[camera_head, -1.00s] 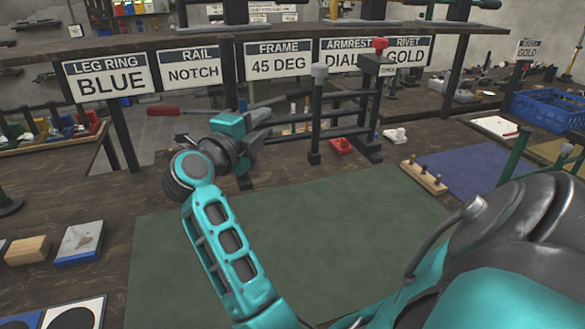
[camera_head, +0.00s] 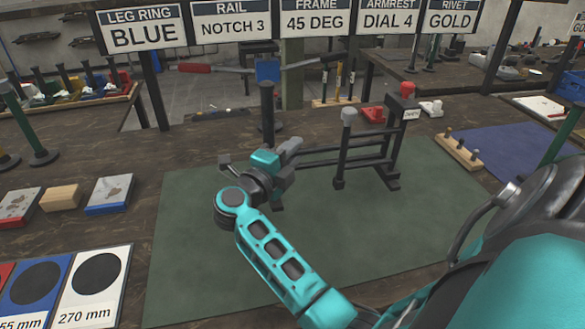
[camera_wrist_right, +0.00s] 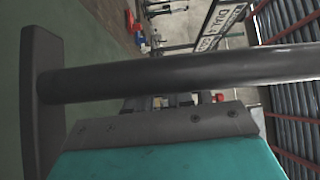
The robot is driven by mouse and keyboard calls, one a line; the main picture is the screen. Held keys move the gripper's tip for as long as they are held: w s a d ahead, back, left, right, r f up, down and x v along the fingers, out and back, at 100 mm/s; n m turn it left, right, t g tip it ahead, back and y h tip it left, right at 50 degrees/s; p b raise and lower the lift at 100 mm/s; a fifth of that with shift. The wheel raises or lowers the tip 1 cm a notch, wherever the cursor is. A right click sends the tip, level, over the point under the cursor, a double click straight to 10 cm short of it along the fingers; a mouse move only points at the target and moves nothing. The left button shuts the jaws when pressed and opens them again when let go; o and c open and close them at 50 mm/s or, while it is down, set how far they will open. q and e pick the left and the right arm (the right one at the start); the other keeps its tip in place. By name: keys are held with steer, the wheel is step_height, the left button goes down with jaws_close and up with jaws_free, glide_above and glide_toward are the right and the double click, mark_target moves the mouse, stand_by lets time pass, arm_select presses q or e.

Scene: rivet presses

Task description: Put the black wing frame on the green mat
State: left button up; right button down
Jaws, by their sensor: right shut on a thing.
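The black wing frame (camera_head: 362,161) is a set of dark bars and posts with feet, one post grey-capped. In the head view it is upright over the back part of the green mat (camera_head: 220,240). I cannot tell whether its feet touch the mat. My right gripper (camera_head: 288,158) is shut on the frame at its left side. In the right wrist view a dark bar of the frame (camera_wrist_right: 180,75) crosses above the grey finger, with a flat foot at its left end. The green mat shows beyond it (camera_wrist_right: 12,70). My left gripper is not in view.
A blue mat (camera_head: 500,150) and a wooden peg block (camera_head: 458,152) lie to the right. A red block (camera_head: 372,115) stands behind the frame. Size cards (camera_head: 95,285) and sample blocks (camera_head: 110,193) lie to the left.

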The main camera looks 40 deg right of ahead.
step_height(320, 180, down, 4)
steer(key=shift+r+b, duration=0.15)
steer(key=shift+b, duration=0.2)
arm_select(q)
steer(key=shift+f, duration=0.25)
arm_select(e)
steer(key=c, duration=1)
jaws_free()
steer(key=shift+a, duration=0.2)
